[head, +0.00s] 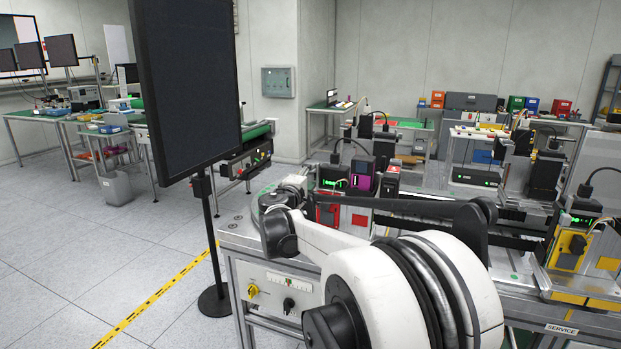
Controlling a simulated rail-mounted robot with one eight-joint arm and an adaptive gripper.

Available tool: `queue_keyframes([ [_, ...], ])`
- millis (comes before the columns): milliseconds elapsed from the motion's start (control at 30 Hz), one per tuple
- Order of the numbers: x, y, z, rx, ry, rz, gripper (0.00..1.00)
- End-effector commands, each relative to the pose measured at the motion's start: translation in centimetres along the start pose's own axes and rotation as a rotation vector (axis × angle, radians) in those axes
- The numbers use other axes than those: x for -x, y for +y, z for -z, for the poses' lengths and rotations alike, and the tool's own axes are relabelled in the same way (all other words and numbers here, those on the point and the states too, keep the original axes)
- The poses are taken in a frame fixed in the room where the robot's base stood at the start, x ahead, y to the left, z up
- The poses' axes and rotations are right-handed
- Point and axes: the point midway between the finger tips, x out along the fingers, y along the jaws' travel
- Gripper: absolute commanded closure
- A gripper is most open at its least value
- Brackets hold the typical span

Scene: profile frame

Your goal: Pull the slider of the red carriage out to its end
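A red carriage (327,211) appears to sit on the profile frame in the middle of the head view, just behind my white arm link. It is small and partly covered by the arm, so I cannot make out its slider or how far out it stands. A flat red square (360,220) shows to its right. My arm fills the lower middle of the view. I cannot pick out my gripper or its fingertips in this view.
A yellow carriage (569,250) stands on the same bench at the right. A black monitor (190,80) on a thin stand rises left of the bench. Dark devices with green lights (333,181) stand behind the red carriage. Open floor (70,260) lies at the left.

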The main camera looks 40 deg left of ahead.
Motion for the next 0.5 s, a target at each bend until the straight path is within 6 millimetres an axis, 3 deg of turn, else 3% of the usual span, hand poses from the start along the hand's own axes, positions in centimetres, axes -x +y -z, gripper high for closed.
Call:
queue_keyframes([
  [33,0.01,0.00,0.00,0.000,0.000,0.000,0.70],
  [267,0.02,0.00,0.01,0.000,0.000,0.000,1.00],
  [500,0.03,0.00,0.01,0.000,0.000,0.000,1.00],
])
